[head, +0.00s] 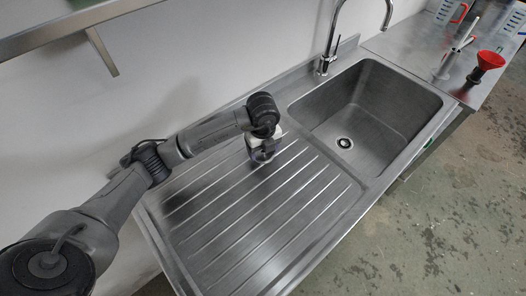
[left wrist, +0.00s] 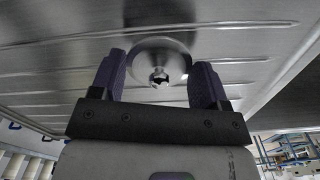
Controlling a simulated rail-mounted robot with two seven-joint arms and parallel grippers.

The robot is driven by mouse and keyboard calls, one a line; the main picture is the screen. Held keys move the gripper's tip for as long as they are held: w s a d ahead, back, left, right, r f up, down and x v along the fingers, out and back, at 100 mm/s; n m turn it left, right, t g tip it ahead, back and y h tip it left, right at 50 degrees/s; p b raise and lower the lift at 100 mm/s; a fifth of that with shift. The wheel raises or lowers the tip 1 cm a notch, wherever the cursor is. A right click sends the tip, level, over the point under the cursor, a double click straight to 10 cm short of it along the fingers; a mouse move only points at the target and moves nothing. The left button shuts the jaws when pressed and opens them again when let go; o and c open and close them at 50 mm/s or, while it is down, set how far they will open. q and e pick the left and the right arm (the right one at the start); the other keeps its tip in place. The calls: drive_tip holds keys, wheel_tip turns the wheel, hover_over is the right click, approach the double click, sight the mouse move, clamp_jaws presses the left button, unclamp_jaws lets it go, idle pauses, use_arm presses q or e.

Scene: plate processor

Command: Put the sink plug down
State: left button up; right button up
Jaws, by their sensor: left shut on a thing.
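The sink plug (left wrist: 160,50) is a round silver disc with a small knob, seen between the fingers in the left wrist view. My left gripper (head: 264,153) is low over the ribbed drainboard (head: 245,215), near its back edge and left of the basin. It is shut on the plug; its dark fingers (left wrist: 160,70) flank the plug on both sides. In the head view the gripper hides the plug. I cannot tell whether the plug touches the drainboard. The basin (head: 375,100) has a round drain (head: 344,143) in its floor. My right gripper is not in view.
A tall curved tap (head: 330,48) stands behind the basin. A shelf (head: 60,25) juts from the wall at upper left. Most of the drainboard is bare.

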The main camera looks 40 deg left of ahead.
use_arm(q)
drive_tip(key=shift+f, duration=0.7)
drive_tip(key=shift+f, duration=0.15)
drive_tip(key=o, duration=0.9)
